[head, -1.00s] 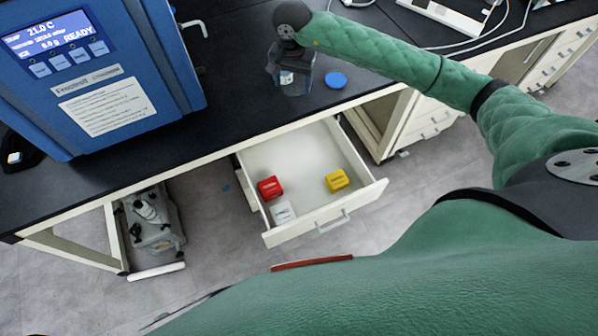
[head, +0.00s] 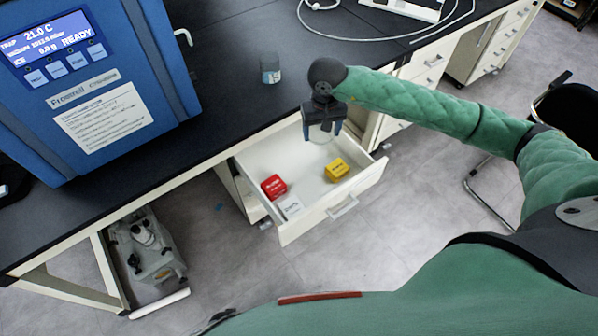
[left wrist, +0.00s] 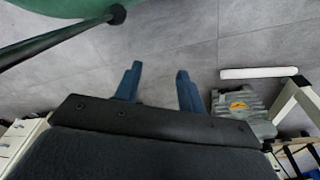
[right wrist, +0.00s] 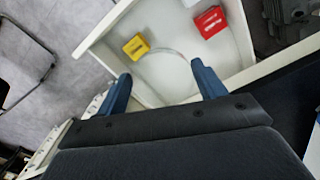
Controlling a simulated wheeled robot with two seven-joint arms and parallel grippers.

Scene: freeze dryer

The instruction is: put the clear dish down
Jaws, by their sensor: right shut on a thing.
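The clear dish (head: 322,132) is a see-through round thing between the fingers of my right gripper (head: 325,126). In the head view they are over the back part of the open drawer (head: 312,216). In the right wrist view the dish's faint curved rim (right wrist: 178,52) shows between the blue fingers of the right gripper (right wrist: 163,84), with the drawer's white floor behind it. Its height above the drawer floor is hard to tell. My left gripper (left wrist: 156,85) is open and empty over the grey floor in the left wrist view.
The drawer holds a red box (head: 273,187), a white box (head: 290,207) and a yellow box (head: 337,169). A small jar (head: 270,69) stands on the black bench (head: 225,75). The blue freeze dryer (head: 150,60) is at the left. The drawer's back right is free of boxes.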

